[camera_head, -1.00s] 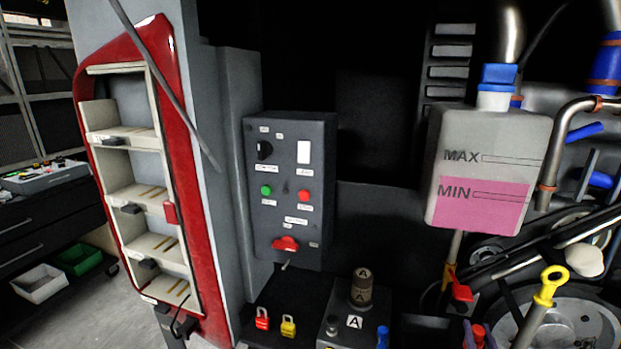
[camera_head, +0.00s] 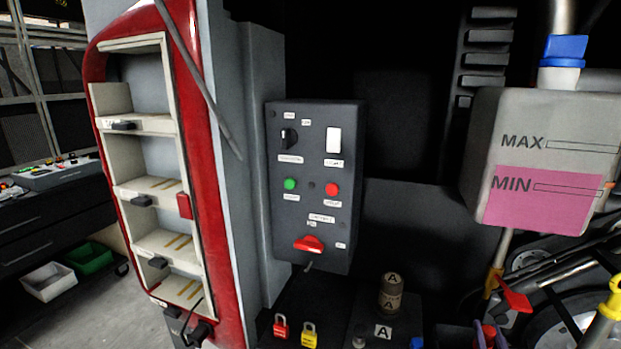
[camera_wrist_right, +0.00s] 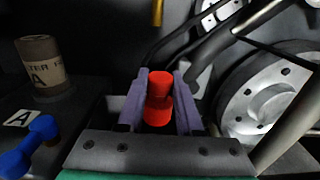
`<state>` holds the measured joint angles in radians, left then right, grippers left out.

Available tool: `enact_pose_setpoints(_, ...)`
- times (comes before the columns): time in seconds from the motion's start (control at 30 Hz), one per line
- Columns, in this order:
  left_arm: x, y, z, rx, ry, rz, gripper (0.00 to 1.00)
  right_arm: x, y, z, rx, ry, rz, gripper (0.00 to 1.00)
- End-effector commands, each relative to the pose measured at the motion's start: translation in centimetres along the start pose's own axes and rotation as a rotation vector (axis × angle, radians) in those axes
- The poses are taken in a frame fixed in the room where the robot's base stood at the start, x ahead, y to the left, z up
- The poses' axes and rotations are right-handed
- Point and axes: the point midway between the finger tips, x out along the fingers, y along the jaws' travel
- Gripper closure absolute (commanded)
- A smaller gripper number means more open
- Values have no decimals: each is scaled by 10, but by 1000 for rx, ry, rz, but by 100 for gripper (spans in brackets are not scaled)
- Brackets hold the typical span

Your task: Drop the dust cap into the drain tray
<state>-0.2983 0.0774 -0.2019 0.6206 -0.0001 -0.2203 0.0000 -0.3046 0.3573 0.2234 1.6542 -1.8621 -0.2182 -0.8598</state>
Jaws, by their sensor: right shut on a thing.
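A red two-part piece, which I take to be the dust cap (camera_wrist_right: 158,98), is between the purple fingers of my right gripper (camera_wrist_right: 160,100) in the right wrist view. The gripper is shut on it. In the head view only the tips of the right gripper (camera_head: 484,336) and a bit of the red cap (camera_head: 489,332) show at the bottom edge, right of the brown canister. I cannot pick out the drain tray for sure in either view. My left gripper is not in view.
The brown canister (camera_head: 392,293) stands on a dark block marked A, left of the right gripper. A blue fitting (camera_wrist_right: 38,135) is beside it. Hoses and a metal wheel (camera_wrist_right: 272,100) are close on the right. A coolant tank (camera_head: 545,165) and control panel (camera_head: 315,185) are above.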

Motion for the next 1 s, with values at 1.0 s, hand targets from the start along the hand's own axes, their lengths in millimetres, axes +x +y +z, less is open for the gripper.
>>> enact_pose_setpoints(1.0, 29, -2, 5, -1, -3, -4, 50, -126, 0, -5, -3, 5, 1, 31)
